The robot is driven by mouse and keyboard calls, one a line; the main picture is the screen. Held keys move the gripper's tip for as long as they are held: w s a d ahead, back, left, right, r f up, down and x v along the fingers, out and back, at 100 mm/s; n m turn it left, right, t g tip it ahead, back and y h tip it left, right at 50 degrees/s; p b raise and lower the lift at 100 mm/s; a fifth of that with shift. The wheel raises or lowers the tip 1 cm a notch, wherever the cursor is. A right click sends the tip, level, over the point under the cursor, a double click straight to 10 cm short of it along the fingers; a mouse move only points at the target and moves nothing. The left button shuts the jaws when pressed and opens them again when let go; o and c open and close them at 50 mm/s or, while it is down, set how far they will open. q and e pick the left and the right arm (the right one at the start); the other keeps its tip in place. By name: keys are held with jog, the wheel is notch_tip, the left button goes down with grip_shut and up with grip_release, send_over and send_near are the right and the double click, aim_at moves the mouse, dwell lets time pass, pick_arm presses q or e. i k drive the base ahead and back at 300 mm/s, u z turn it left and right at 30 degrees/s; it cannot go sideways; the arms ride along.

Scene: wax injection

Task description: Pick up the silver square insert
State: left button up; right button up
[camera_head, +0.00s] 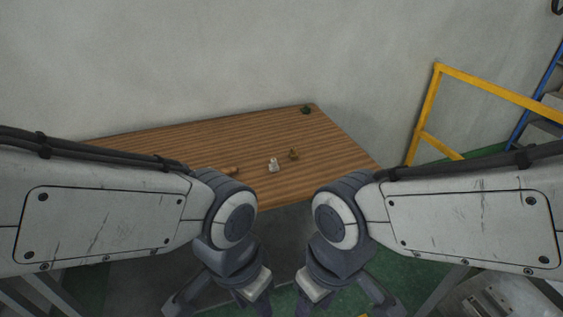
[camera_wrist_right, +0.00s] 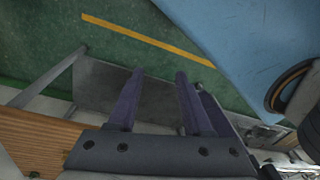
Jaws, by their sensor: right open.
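A small whitish-silver piece (camera_head: 273,165) stands on the wooden table near its front edge. It is too small for me to tell whether it is the square insert. My right gripper (camera_wrist_right: 159,75) is open in the right wrist view, with two separated fingers and nothing between them. In the head view both arms hang in front of the table, at the bottom of the picture. My left gripper (camera_head: 216,303) is low and partly cut off by the frame, so its jaws are unclear. Neither gripper touches the pieces.
The wooden table (camera_head: 190,145) also bears a small brown piece (camera_head: 293,155), a flat orange-brown piece (camera_head: 230,170) and a dark green piece (camera_head: 305,110) at the back right. A wall stands behind. A yellow railing (camera_head: 480,81) is to the right. Much of the tabletop is clear.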

aim_at(273, 167)
jog(key=u, duration=0.05)
jog(key=i, duration=1.25)
